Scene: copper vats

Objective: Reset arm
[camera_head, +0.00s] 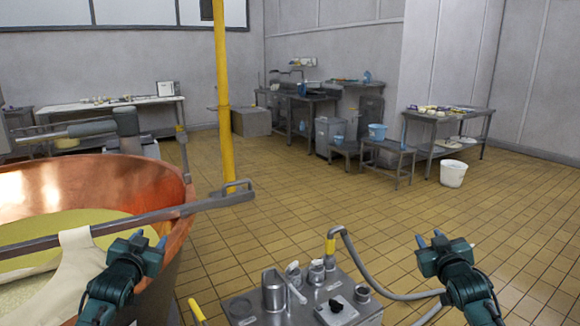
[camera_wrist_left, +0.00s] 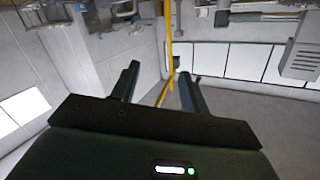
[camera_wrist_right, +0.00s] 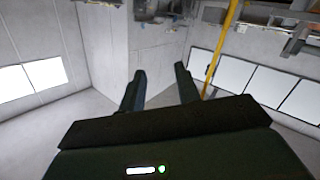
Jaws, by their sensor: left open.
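My left gripper (camera_head: 150,238) is raised at the lower left of the head view, in front of the copper vat's right side. In the left wrist view its two dark fingers (camera_wrist_left: 158,82) stand apart with nothing between them. My right gripper (camera_head: 429,238) is raised at the lower right of the head view, over the tiled floor in the picture. In the right wrist view its fingers (camera_wrist_right: 160,78) are also apart and empty. Both grippers point forward and away from me.
The copper vat (camera_head: 100,185) with a metal bar (camera_head: 150,215) and pale cloth (camera_head: 82,250) fills the left. A steel console (camera_head: 240,308) with a hose (camera_head: 365,270) stands between my arms. A yellow pole (camera_head: 223,100) rises behind. Open tiled floor (camera_head: 300,200) lies beyond.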

